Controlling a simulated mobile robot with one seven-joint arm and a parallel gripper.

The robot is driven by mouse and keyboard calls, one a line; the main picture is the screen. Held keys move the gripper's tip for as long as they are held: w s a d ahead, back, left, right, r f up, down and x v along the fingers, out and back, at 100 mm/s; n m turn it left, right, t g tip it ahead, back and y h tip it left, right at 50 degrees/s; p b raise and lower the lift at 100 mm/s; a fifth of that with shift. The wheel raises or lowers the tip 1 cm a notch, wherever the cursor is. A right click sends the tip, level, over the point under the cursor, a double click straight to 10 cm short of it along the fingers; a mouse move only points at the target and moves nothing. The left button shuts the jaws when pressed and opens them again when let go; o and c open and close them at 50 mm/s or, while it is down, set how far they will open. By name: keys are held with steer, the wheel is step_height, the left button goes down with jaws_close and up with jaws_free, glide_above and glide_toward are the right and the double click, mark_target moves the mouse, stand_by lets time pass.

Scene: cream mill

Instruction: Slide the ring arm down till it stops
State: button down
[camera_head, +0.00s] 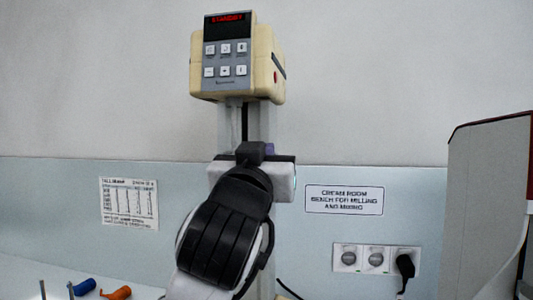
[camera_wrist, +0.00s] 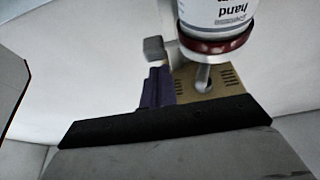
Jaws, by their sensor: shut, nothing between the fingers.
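The mill stands against the wall in the head view, with its beige motor head (camera_head: 265,62) and lit display on top of a pale column (camera_head: 232,122). My gripper (camera_head: 268,147) is in front of the column, below the head; my arm hides much there. In the wrist view its purple fingers (camera_wrist: 156,88) are shut and empty. Just past their tips is a small grey block (camera_wrist: 155,49), apparently part of the ring arm; contact is unclear. Beside it is a white jar (camera_wrist: 213,20) with a maroon collar (camera_wrist: 217,45); a metal shaft (camera_wrist: 203,77) runs from it toward a beige slotted surface (camera_wrist: 205,82).
A label sign (camera_head: 344,200), a printed sheet (camera_head: 129,203) and a socket panel (camera_head: 375,260) are on the wall. A tall grey cabinet with a red edge (camera_head: 490,190) stands at right. Blue (camera_head: 84,287) and orange (camera_head: 117,293) pieces lie at lower left.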

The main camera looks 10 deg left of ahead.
steer(key=b+v, duration=0.2)
steer(key=v, duration=1)
